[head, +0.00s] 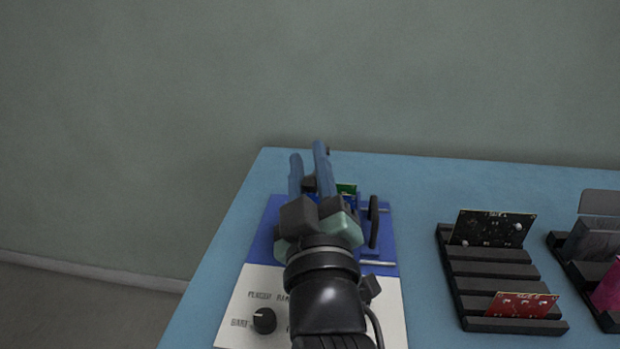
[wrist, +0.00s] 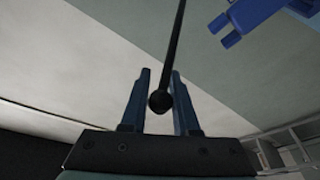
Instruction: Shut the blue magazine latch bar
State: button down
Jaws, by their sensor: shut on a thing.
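My gripper (head: 308,152) reaches over the blue fixture (head: 380,252) in the head view, its two blue fingers pointing away from me. In the wrist view, its fingers (wrist: 160,72) are closed on a thin black rod with a round black knob (wrist: 160,102). The knob sits between the fingers, and the rod runs up out of the picture. A black handle (head: 374,222) stands on the fixture right of my gripper. A green board (head: 346,189) shows partly behind my gripper. My arm hides much of the fixture, and I cannot clearly tell the latch bar's position.
A white panel (head: 236,310) with a black dial (head: 264,320) lies in front. To the right, a slotted black rack (head: 490,268) holds a black board (head: 492,228) and a red board (head: 522,305). Another rack is at the right edge. Blue table surface is clear between.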

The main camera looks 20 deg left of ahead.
jog(key=shift+s+d+f+b, duration=0.1)
jog(key=shift+s+f+b, duration=0.15)
jog(key=shift+f+b, duration=0.8)
jog(key=shift+s+f+b, duration=0.25)
jog(key=shift+f+b, duration=0.8)
jog(key=c, duration=0.7)
grip_release()
jog(key=shift+o, duration=0.2)
jog(key=shift+s, duration=0.1)
jog(key=p+v, duration=0.5)
jog(key=v, duration=0.8)
jog(key=shift+p, duration=0.4)
jog(key=shift+d+r, duration=0.1)
